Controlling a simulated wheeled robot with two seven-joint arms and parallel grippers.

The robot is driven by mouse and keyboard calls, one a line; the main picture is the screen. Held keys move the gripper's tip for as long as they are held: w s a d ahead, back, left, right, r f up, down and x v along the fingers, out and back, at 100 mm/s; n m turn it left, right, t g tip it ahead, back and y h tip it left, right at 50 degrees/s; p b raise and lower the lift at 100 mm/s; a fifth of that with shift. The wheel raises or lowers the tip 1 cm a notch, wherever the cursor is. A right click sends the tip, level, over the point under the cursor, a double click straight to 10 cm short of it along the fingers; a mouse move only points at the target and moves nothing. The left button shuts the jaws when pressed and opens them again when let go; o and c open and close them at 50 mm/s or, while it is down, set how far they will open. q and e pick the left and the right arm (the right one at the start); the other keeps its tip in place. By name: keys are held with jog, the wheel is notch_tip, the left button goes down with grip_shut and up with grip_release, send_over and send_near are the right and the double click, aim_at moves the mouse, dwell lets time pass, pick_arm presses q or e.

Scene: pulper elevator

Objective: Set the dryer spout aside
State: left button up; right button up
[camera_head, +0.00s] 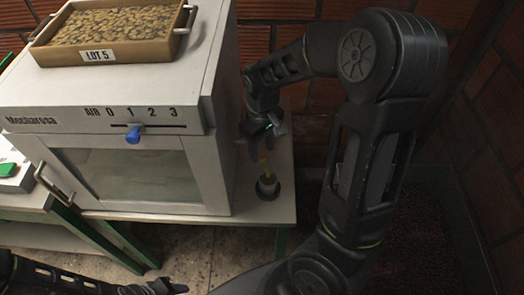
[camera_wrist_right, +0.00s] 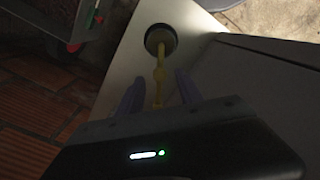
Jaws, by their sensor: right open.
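The white dryer (camera_head: 105,122) stands on the table, with a blue slider knob (camera_head: 133,134) on its AIR 0 1 2 3 scale. Right of it, a thin yellow piece (camera_head: 263,167), which looks like the spout, stands in a round dark-rimmed holder (camera_head: 268,187). The wrist view shows the yellow piece (camera_wrist_right: 158,75) running from the round holder (camera_wrist_right: 160,40) to between my right fingers. My right gripper (camera_head: 262,146) is open around it, with gaps on both sides. My left gripper (camera_head: 168,287) is low at the bottom edge; its fingers are unclear.
A wooden tray (camera_head: 122,58) of beans marked LOT 5 lies on the dryer. The dryer's side wall is close to my right gripper, with a brick wall (camera_head: 305,135) behind. The white tabletop (camera_head: 245,213) is bare in front of the holder.

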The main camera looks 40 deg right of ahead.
jog(key=shift+f, duration=1)
jog(key=shift+c, duration=0.3)
grip_shut()
dwell(0.4)
